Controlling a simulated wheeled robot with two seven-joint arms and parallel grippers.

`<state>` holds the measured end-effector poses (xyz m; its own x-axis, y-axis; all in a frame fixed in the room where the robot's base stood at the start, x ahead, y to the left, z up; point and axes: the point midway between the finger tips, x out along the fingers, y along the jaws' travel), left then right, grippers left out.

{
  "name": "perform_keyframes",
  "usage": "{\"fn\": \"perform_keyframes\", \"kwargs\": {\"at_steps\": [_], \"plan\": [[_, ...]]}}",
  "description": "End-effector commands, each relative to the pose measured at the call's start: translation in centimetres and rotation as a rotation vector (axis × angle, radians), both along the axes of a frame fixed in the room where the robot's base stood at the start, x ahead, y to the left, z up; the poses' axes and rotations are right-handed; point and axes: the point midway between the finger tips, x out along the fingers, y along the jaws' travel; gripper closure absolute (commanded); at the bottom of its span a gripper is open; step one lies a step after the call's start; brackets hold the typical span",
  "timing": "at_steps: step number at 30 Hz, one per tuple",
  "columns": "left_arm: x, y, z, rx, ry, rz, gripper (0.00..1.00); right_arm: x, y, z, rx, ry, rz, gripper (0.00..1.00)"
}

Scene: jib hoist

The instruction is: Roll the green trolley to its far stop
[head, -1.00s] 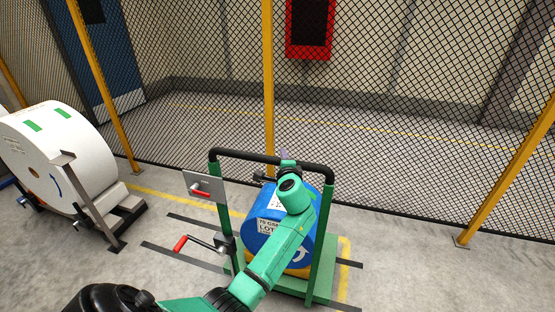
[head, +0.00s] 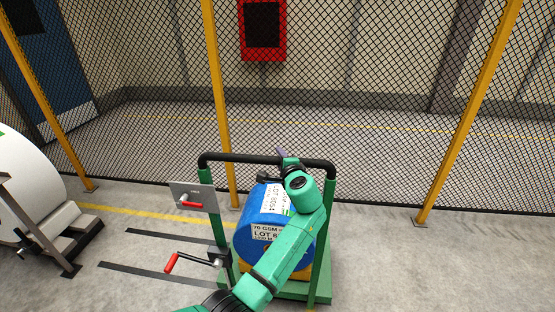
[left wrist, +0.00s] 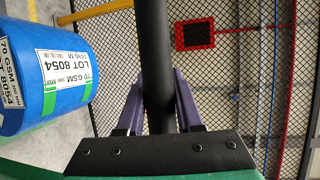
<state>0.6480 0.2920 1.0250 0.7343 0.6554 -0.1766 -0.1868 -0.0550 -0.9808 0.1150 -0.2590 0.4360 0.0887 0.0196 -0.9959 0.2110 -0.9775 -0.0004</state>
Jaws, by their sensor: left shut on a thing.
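The green trolley (head: 211,215) stands upright on the floor, with a black handle bar (head: 235,158) across its top. A blue roll with white "LOT 8054" labels (head: 268,225) rides on it; the roll also shows in the left wrist view (left wrist: 50,75). My left gripper (head: 285,156) is shut on the handle bar, right of the bar's middle. In the left wrist view its purple fingers (left wrist: 158,108) lie on either side of the black bar. My left arm hides part of the roll and the trolley's deck. My right gripper is not in view.
Dark floor strips (head: 160,275) run left from the trolley. A red-handled crank (head: 172,262) and a grey plate (head: 192,196) stick out at its left. A white reel (head: 22,190) stands far left. A mesh fence with yellow posts (head: 222,130) closes the back. Floor at right is clear.

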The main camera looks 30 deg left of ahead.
Motion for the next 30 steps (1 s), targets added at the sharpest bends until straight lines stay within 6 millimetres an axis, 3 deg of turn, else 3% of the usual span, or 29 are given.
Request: {"fn": "perform_keyframes", "kwargs": {"at_steps": [1,8,9,11,23,30], "plan": [[-0.3,0.9,0.1,0.006,0.003,0.021,1.00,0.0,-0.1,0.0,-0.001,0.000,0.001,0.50],[-0.3,0.9,0.2,0.008,0.002,0.022,1.00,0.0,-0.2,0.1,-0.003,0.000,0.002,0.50],[-0.3,0.9,0.2,0.008,0.002,0.022,0.54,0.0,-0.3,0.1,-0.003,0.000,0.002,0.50],[-0.2,0.8,0.2,0.007,0.001,0.019,0.36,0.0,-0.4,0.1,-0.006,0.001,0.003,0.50],[-0.6,0.0,0.4,0.004,0.001,0.009,0.36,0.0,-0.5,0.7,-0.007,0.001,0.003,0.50],[-4.4,-3.3,1.6,0.001,0.003,0.010,0.36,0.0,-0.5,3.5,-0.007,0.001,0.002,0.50]]}}
